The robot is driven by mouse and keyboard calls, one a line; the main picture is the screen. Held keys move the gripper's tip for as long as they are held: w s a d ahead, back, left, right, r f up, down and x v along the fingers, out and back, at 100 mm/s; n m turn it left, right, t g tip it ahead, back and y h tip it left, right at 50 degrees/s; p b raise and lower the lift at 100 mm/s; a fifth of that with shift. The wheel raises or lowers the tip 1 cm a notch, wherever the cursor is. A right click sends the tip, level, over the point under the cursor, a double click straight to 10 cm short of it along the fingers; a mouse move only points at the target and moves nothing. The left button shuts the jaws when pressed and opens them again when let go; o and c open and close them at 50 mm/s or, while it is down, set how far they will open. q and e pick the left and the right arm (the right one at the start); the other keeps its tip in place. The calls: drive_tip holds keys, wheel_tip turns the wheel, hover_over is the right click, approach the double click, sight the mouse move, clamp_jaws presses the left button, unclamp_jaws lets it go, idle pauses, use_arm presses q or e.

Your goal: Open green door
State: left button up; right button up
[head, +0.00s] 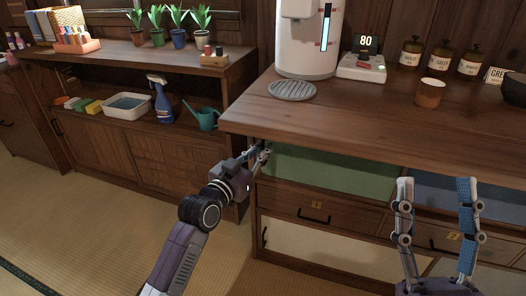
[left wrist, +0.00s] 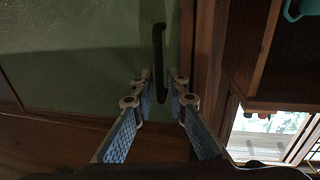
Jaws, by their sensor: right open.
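The green door (head: 335,172) is a flat panel below the counter top, and its left part is behind my left gripper (head: 262,153). In the left wrist view the green door (left wrist: 75,70) fills the upper left, with a dark vertical handle (left wrist: 158,45) near its right edge. My left gripper (left wrist: 160,80) is open there, its blue-padded fingers on either side of the handle's lower part, with gaps visible. The door looks shut. My right gripper (head: 436,182) is open and empty in front of the counter.
A blue panel (head: 460,192) is right of the green door. Drawers (head: 318,210) with dark handles lie below. A water dispenser (head: 308,45), a scale (head: 361,66), jars and a brown cup (head: 430,92) stand on the counter. A left shelf holds plants and a spray bottle (head: 160,100).

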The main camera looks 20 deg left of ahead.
use_arm(q)
drive_tip(key=shift+w+d, duration=0.1)
drive_tip(key=shift+w, duration=0.2)
use_arm(e)
drive_tip(key=shift+s+r, duration=0.3)
drive_tip(key=shift+s, duration=0.1)
use_arm(q)
clamp_jaws()
use_arm(e)
drive_tip(key=shift+w, duration=0.15)
